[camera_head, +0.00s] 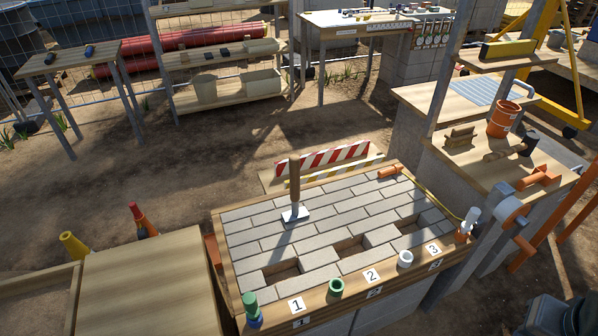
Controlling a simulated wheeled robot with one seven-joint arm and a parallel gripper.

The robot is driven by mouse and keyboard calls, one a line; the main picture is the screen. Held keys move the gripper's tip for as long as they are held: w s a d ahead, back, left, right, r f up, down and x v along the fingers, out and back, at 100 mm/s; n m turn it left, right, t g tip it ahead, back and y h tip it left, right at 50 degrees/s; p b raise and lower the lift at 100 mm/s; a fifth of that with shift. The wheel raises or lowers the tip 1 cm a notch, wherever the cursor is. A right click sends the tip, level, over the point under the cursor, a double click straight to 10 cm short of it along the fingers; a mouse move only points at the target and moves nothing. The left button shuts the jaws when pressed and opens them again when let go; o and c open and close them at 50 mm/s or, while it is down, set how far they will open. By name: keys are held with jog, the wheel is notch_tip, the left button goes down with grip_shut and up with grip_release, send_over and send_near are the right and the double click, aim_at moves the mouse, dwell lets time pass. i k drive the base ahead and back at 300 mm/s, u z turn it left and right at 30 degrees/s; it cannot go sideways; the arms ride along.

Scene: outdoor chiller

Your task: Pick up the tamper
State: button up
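The tamper (294,186) stands upright on the grey paver bed (330,217), towards its back left. It has a brown wooden handle and a flat, light metal foot that rests on the pavers. Nothing touches its handle, and its dark shadow falls across the bed. I cannot make out my gripper anywhere in this view.
The bed's wooden frame carries a green cup (336,286), a white cup (405,258) and number cards at the front. Gaps open between pavers near cards 1, 2 and 3. A striped barrier (322,161) stands behind. A wooden board (150,285) lies left; orange-grey fittings (512,212) stand right.

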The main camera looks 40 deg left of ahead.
aim_at(297, 214)
jog(key=u, duration=1)
jog(key=i, duration=0.9)
jog(key=u, duration=1)
